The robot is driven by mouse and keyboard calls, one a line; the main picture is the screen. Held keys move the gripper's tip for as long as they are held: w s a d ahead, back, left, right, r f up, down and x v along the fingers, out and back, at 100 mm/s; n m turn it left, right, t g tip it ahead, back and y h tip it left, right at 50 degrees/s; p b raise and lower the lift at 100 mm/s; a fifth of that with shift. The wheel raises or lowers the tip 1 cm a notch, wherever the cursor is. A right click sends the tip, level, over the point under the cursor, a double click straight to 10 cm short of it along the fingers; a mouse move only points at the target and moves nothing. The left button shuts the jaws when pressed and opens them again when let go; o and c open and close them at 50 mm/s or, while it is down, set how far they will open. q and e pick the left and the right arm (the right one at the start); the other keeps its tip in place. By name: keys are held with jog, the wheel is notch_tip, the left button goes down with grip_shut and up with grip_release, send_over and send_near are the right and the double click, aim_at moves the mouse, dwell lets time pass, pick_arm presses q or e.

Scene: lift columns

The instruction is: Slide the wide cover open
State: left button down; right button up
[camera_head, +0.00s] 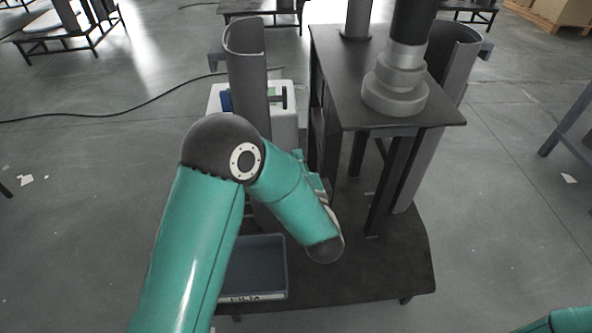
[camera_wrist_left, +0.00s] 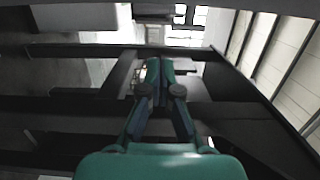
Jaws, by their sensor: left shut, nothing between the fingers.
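Two tall grey curved covers stand by the dark workstation, one on the left (camera_head: 247,85) and one on the right (camera_head: 440,110). I cannot tell for certain which is the wide cover. My left arm reaches over the bench, and its gripper (camera_head: 313,178) is mostly hidden behind my forearm in the head view. In the left wrist view my left gripper (camera_wrist_left: 160,68) is shut with its fingertips together, empty, among dark frame bars. Whether it touches anything is unclear. My right gripper is out of view.
A dark table (camera_head: 440,112) carries a stepped grey cylinder (camera_head: 395,88). A blue-grey bin (camera_head: 265,268) sits on the low dark platform (camera_head: 390,265). A white box (camera_head: 285,115) stands behind the left cover. A black cable (camera_head: 110,116) crosses the floor. Floor at right is mostly clear.

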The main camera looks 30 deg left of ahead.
pick_arm(q)
jog(key=w+a, duration=0.1)
jog(key=a, duration=0.5)
jog(key=shift+w+b, duration=0.2)
jog(key=shift+b, duration=0.25)
jog(key=shift+a, duration=0.15)
jog(key=shift+s+a, duration=0.3)
jog(key=shift+a, duration=0.2)
